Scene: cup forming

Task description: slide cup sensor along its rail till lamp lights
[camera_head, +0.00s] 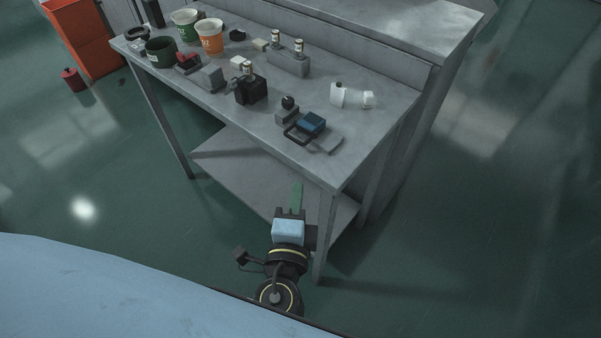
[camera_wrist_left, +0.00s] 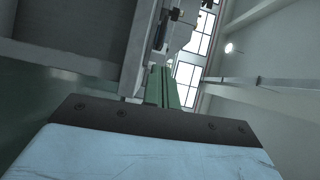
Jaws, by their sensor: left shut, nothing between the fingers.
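I cannot single out the cup sensor, its rail or the lamp with certainty among the small things on the grey table (camera_head: 215,103). In the head view my left gripper (camera_head: 297,196) has green fingers pressed together with nothing between them. It is at the table's front, away from the items on the tabletop, and overlaps the lower shelf in the picture. Its green fingers (camera_wrist_left: 163,87) also show shut and empty in the left wrist view, beside grey panels. My right gripper is in neither view.
The tabletop holds a blue block (camera_head: 312,122) by a black loop, a grey block with a black knob (camera_head: 287,114), a black block (camera_head: 251,90), white pieces (camera_head: 345,97), an orange bucket (camera_head: 210,40) and a green bucket (camera_head: 185,24). A table leg (camera_head: 325,235) stands right of my left gripper.

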